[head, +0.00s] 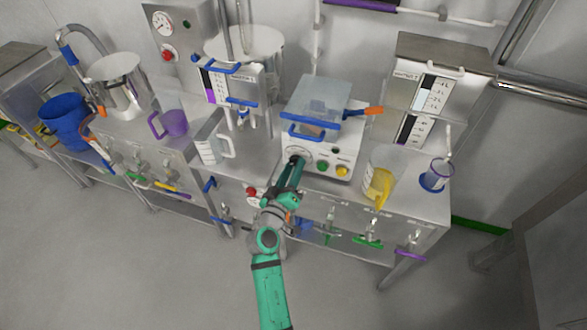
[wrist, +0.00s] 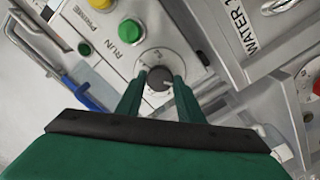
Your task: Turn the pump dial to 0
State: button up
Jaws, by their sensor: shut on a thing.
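The pump (head: 318,140) is a white box with a clear lid and blue handles, standing on the steel bench. Its front panel carries the dial (wrist: 159,77), a dark round knob on a pale scale plate. In the wrist view my gripper (wrist: 160,82) has its two green fingers on either side of the knob, shut on it. In the head view my gripper (head: 297,163) reaches the left of the pump's front panel and mostly hides the dial. The scale figures are too small and tilted to read.
Beside the dial are a green RUN button (wrist: 130,31) and a yellow PRIME button (wrist: 101,7). Valves with coloured handles line the bench front.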

dwell(0.3)
jog(key=o, duration=1.1)
jog(key=shift+c, duration=0.2)
jog(key=shift+s, duration=0.1)
jog(key=v, duration=1)
jog(key=shift+s+a, duration=0.15)
jog(key=shift+s, duration=0.15)
